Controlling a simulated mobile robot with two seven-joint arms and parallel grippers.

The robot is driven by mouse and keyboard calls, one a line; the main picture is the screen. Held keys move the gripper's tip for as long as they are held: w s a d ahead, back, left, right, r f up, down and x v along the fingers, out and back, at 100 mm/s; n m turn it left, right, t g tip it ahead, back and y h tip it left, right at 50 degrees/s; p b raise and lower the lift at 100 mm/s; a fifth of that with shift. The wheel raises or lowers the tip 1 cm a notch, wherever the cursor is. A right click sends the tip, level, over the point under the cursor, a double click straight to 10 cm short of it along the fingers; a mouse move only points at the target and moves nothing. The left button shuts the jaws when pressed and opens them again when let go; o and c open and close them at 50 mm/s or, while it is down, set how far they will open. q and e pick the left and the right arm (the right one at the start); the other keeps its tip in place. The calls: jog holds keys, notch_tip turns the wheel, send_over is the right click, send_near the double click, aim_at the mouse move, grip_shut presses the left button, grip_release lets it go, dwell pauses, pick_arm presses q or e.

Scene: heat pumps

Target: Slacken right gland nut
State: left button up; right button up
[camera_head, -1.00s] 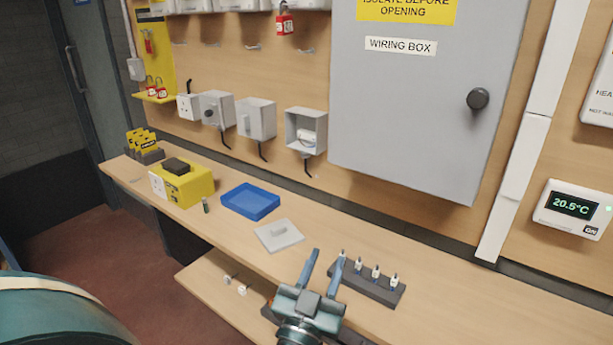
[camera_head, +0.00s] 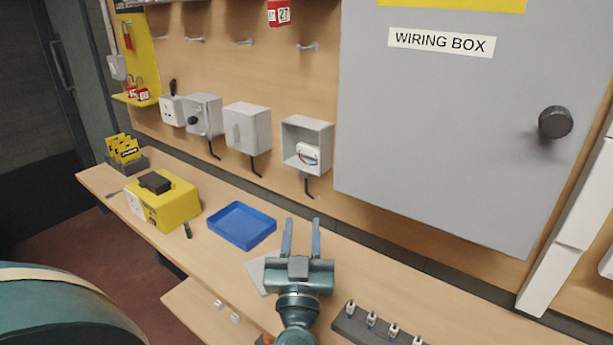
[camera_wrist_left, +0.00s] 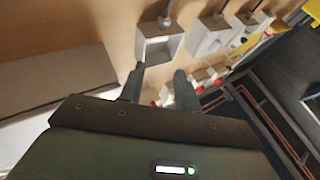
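A grey open-fronted box (camera_head: 290,140) with a white fitting inside hangs on the wall panel. A small gland (camera_head: 306,176) with a short black cable is at its underside; the nut is too small to make out clearly. Closed grey boxes (camera_head: 247,130) to its left also have black cables below. My left gripper (camera_head: 302,234) is open and empty, in front of and below the open box, apart from it. In the left wrist view the box (camera_wrist_left: 176,44) appears beyond the parted fingers, its gland (camera_wrist_left: 165,21) at the upper edge. My right gripper is not in view.
The bench holds a blue tray (camera_head: 241,226), a yellow unit (camera_head: 170,205), a light plate (camera_head: 256,274) partly behind my gripper, and a dark rack (camera_head: 352,324) with small fittings. A large grey wiring box (camera_head: 440,130) stands out from the wall at right.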

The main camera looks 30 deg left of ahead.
aim_at(306, 176)
pick_arm(q)
jog(key=w+a, duration=0.2)
jog(key=w, duration=0.2)
jog(key=w+a, duration=0.2)
jog(key=w, duration=0.2)
jog(key=w+a, duration=0.2)
jog(key=w, duration=0.2)
jog(key=shift+a+r, duration=0.35)
jog(key=shift+r, duration=0.05)
jog(key=shift+w+a+r, duration=0.2)
jog(key=shift+w+a, duration=0.05)
jog(key=shift+w, duration=0.15)
jog(key=shift+c, duration=0.5)
jog(key=c, duration=0.6)
